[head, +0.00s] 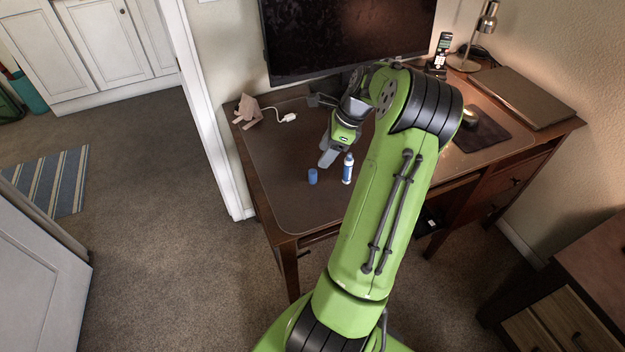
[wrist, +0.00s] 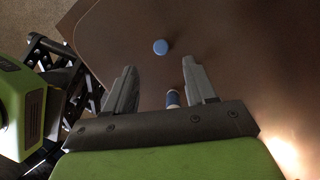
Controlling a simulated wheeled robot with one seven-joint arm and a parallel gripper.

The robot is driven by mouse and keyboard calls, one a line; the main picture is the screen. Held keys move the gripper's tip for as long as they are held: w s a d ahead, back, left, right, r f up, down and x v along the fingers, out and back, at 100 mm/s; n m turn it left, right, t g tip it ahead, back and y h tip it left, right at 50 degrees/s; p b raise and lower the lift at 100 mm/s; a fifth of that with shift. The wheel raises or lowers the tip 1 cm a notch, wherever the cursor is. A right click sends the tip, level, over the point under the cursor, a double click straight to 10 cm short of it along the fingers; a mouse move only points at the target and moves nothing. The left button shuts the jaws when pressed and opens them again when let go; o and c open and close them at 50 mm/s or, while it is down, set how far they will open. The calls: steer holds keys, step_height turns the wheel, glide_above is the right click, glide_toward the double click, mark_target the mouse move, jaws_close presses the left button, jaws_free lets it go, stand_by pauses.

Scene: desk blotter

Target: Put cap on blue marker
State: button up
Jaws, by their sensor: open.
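The blue cap (head: 312,176) stands on the desk blotter, left of the marker. It also shows in the wrist view (wrist: 160,47), beyond my fingertips and between their lines. The marker (head: 347,169) stands upright on the blotter, white and blue with a narrow tip on top. In the wrist view the marker (wrist: 172,98) shows beside the right finger, partly hidden by my gripper's body. My gripper (head: 327,158) is open and empty above the blotter, just behind and left of the marker. In the wrist view its fingers (wrist: 160,78) are spread wide.
The blotter (head: 290,200) is clear around the cap and marker. A white cable plug (head: 288,117) and a pinkish angular object (head: 248,111) lie at the back left. A monitor (head: 345,35) stands behind. A closed laptop (head: 522,95) and a mouse (head: 470,116) are on the right.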

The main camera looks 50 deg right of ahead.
mark_target(313, 171)
steer(key=b+x, duration=0.4)
steer(key=x, duration=0.5)
steer(key=shift+w+f, duration=0.1)
steer(key=shift+f, duration=0.2)
steer(key=shift+d+r, duration=0.1)
steer(key=shift+c, duration=0.9)
jaws_close()
